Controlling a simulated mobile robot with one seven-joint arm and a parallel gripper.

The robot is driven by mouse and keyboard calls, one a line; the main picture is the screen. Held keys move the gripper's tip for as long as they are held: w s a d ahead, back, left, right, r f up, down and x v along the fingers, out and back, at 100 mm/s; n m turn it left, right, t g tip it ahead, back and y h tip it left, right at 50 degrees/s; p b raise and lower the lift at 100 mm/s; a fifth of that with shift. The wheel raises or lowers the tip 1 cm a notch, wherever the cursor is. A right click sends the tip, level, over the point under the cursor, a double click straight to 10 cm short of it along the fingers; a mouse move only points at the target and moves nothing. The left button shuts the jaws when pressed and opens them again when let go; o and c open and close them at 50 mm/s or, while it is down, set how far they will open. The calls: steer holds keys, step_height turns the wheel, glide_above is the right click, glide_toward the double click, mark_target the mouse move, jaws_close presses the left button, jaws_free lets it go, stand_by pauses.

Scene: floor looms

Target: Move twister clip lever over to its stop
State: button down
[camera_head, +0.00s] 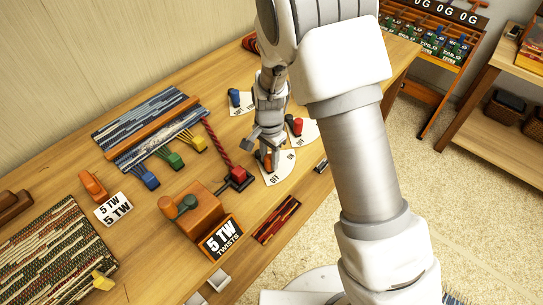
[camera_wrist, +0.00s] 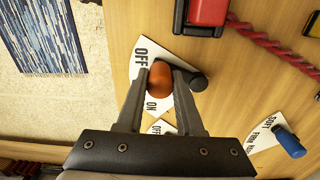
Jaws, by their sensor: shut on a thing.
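A lever with a round orange knob (camera_wrist: 160,80) stands on a white fan-shaped plate (camera_head: 281,172) marked OFF and ON. In the wrist view its dark pivot (camera_wrist: 198,82) is at the right, and the knob lies between the two words. My gripper (camera_wrist: 162,72) is shut on the orange knob. In the head view my gripper (camera_head: 267,158) comes down from above and partly hides the lever. A red clip block (camera_wrist: 208,12) with a red twisted cord (camera_head: 217,148) sits beside the plate.
A red lever (camera_head: 296,125) on a similar plate and a blue lever (camera_head: 233,97) on a SOFT/FIRM plate stand farther back. An orange block with a green knob (camera_head: 182,206) and a 5 TW sign (camera_head: 221,237) stand left.

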stand_by(0.4)
steer(key=c, duration=0.5)
jaws_free()
steer(key=shift+c, duration=0.2)
step_height(320, 180, up, 17)
steer(key=p, duration=0.2)
steer(key=shift+r, duration=0.2)
steer(key=shift+r, duration=0.1)
steer(key=s+d+r+n+t, duration=0.2)
steer(key=s+d+r+n, duration=0.2)
steer(key=s+d+r, duration=0.3)
steer(key=s+d+r+n+t, duration=0.3)
steer(key=s+d+r, duration=0.4)
steer(key=s+d, duration=0.3)
steer(key=shift+s+d+r+n+t+p, duration=0.2)
steer(key=shift+s+n+t+p, duration=0.25)
steer(key=shift+s, duration=0.7)
